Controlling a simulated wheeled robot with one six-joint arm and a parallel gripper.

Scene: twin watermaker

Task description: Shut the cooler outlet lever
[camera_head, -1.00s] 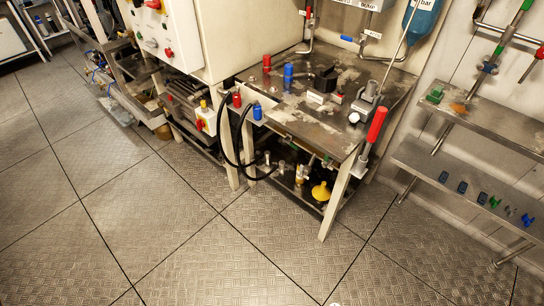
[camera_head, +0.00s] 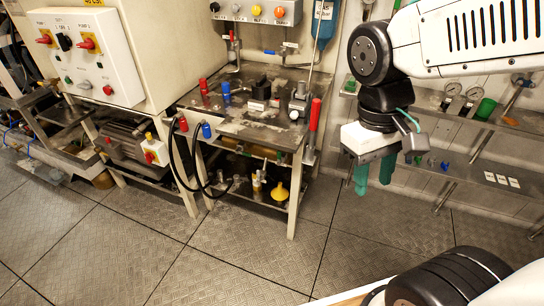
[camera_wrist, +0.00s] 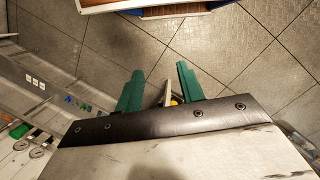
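Two small levers sit on pipes at the back wall above the metal bench in the head view: one with a red handle (camera_head: 232,37) and one with a blue handle (camera_head: 290,46). The blue handle points sideways. The labels are too small to read, so I cannot tell which one is the cooler outlet lever. My gripper (camera_head: 374,178) hangs with its green fingers pointing down, to the right of the bench and apart from both levers. In the wrist view my gripper (camera_wrist: 158,82) is open and empty over the floor. Neither lever can be made out there.
The metal bench (camera_head: 240,128) carries bottles, blocks and an upright red-handled pump lever (camera_head: 314,115). A control box with buttons (camera_head: 90,55) stands at left. A blue cylinder (camera_head: 325,22) hangs by the wall. Shelves with gauges (camera_head: 452,90) lie behind my arm. The floor in front is clear.

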